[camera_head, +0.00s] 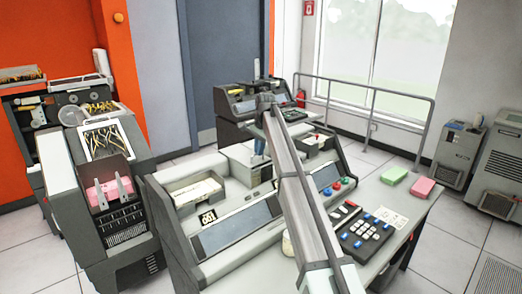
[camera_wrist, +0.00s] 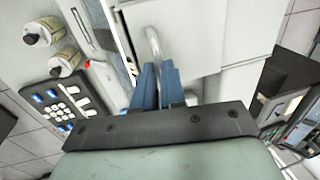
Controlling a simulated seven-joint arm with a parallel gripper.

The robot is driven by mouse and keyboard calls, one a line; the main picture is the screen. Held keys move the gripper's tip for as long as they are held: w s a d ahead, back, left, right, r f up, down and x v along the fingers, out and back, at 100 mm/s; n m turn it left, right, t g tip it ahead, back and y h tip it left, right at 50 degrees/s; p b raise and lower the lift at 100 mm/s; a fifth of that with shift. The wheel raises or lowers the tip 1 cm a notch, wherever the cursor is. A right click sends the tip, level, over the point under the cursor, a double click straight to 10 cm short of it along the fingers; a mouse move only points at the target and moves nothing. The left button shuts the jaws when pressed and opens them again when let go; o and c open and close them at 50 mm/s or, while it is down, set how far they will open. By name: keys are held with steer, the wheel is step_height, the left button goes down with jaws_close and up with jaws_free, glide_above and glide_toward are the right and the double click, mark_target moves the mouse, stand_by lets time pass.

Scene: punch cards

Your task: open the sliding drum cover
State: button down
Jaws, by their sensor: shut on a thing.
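My gripper (camera_wrist: 158,88) has two blue fingers, close together around the lower end of a curved metal handle (camera_wrist: 152,45) in the wrist view. The handle stands at a pale grey panel (camera_wrist: 190,35), which looks like the sliding drum cover. In the head view my gripper (camera_head: 259,148) points down at the middle of the desk machine, and its blue fingers show beside the pale cover area (camera_head: 238,154). My arm hides part of the machine there. I cannot tell from these views how far the cover stands open.
A card tray (camera_head: 196,191) is left of the gripper. A keypad (camera_head: 366,238) and pink and green card stacks (camera_head: 422,187) lie on the desk at right. Two cream spools (camera_wrist: 45,32) are at the wrist view's upper left. A card machine (camera_head: 100,190) stands at left.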

glide_above(243, 153)
steer(key=w, duration=0.1)
steer(key=shift+w+a, duration=0.1)
steer(key=shift+w, duration=0.1)
steer(key=c, duration=1.2)
jaws_free()
steer(key=shift+s, duration=0.1)
steer(key=shift+r, duration=0.1)
step_height(243, 153, up, 14)
steer(key=s+d, duration=0.2)
steer(key=shift+f, duration=0.25)
